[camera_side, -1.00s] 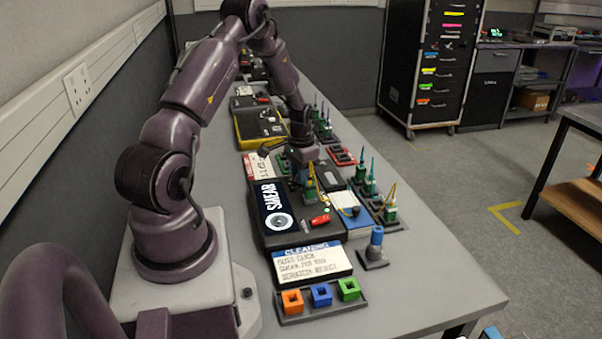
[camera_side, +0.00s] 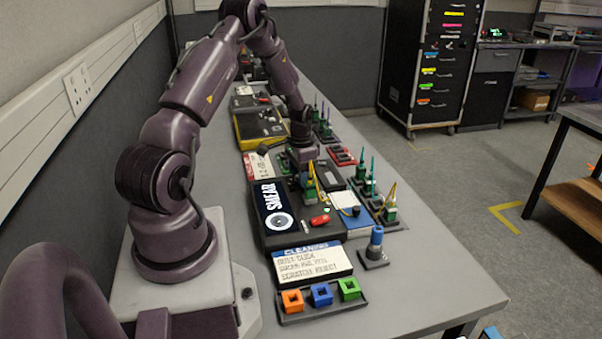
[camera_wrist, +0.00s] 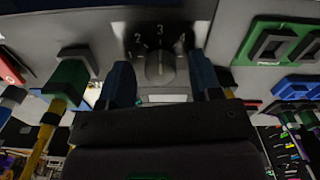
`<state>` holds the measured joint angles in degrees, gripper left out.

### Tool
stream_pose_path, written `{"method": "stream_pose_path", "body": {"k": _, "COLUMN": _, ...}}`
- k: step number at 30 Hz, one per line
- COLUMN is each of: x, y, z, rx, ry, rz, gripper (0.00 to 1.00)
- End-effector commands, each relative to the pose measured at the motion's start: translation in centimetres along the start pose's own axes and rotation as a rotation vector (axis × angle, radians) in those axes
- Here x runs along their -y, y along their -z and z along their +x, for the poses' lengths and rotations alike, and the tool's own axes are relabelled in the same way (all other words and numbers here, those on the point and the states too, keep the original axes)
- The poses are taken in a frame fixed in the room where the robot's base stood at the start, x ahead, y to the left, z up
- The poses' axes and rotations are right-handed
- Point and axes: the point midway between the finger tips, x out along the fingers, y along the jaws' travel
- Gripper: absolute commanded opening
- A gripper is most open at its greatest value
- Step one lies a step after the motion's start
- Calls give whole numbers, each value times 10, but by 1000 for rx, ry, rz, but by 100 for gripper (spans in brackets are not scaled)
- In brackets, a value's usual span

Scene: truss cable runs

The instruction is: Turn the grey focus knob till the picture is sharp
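In the wrist view the grey focus knob (camera_wrist: 160,67) sits on a dark panel with a numbered dial around it. Its pointer line looks roughly upright, toward the 3. My gripper (camera_wrist: 161,76) is open, with one blue finger on each side of the knob and a gap to it on both sides. In the side view my gripper (camera_side: 303,164) is low over the far part of the black device (camera_side: 300,238). Its screen (camera_side: 273,207) reads SMEAR above a pale ring. The knob is hidden there.
A CLEANING card (camera_side: 312,263) and a tray (camera_side: 322,305) with orange, blue and green square blocks lie in front. A blue post (camera_side: 375,240) stands nearby. The table's front right is clear.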

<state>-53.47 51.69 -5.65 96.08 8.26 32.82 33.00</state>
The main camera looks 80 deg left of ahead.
Motion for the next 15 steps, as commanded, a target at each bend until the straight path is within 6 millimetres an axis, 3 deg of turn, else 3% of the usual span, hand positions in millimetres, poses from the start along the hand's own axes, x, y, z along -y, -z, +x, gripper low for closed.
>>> {"method": "stream_pose_path", "body": {"k": 8, "x": 1, "y": 1, "z": -6, "rx": -4, "ry": 3, "rz": 0, "gripper": 58}}
{"method": "stream_pose_path", "body": {"k": 15, "x": 1, "y": 2, "z": -51, "rx": -7, "ry": 5, "rz": -1, "gripper": 58}}
